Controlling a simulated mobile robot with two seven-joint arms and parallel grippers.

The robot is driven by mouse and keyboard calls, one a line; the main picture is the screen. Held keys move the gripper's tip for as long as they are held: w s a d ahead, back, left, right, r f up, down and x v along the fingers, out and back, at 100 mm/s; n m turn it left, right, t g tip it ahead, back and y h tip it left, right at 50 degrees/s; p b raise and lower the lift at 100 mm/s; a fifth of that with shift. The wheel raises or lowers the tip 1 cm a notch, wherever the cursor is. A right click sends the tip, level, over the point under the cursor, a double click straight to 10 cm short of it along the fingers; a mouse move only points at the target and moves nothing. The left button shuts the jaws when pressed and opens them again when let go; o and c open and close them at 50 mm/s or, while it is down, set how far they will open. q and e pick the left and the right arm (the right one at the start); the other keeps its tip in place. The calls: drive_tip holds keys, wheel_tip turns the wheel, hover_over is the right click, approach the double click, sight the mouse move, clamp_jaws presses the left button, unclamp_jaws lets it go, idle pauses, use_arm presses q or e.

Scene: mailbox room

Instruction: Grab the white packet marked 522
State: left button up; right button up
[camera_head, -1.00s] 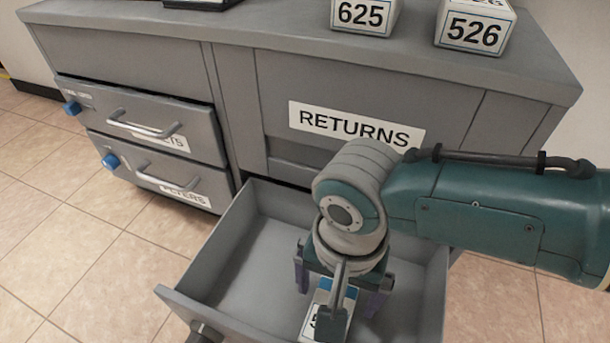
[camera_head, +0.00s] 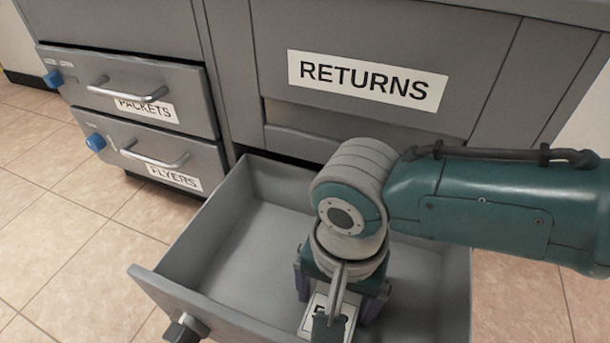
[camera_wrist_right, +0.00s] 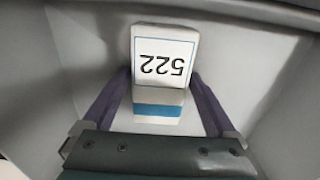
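The white packet (camera_wrist_right: 163,60) marked 522, with a blue band on its near side, lies in the open grey drawer (camera_head: 200,262). In the right wrist view its number reads upside down. In the head view the packet (camera_head: 319,300) is mostly hidden by my right wrist. My right gripper (camera_wrist_right: 160,75) reaches down into the drawer, its two purple fingers open, one on each side of the packet. Narrow gaps seem to show between fingers and packet; contact is hard to tell. My left gripper is not in view.
The drawer's walls surround the packet, with bare floor to its left. Behind it stands the grey cabinet with a RETURNS label (camera_head: 366,81). Shut drawers marked PACKETS (camera_head: 146,108) and FLYERS (camera_head: 173,178) are at the left. Tiled floor (camera_head: 60,240) is clear.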

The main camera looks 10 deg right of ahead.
drive_tip(key=c, duration=1.2)
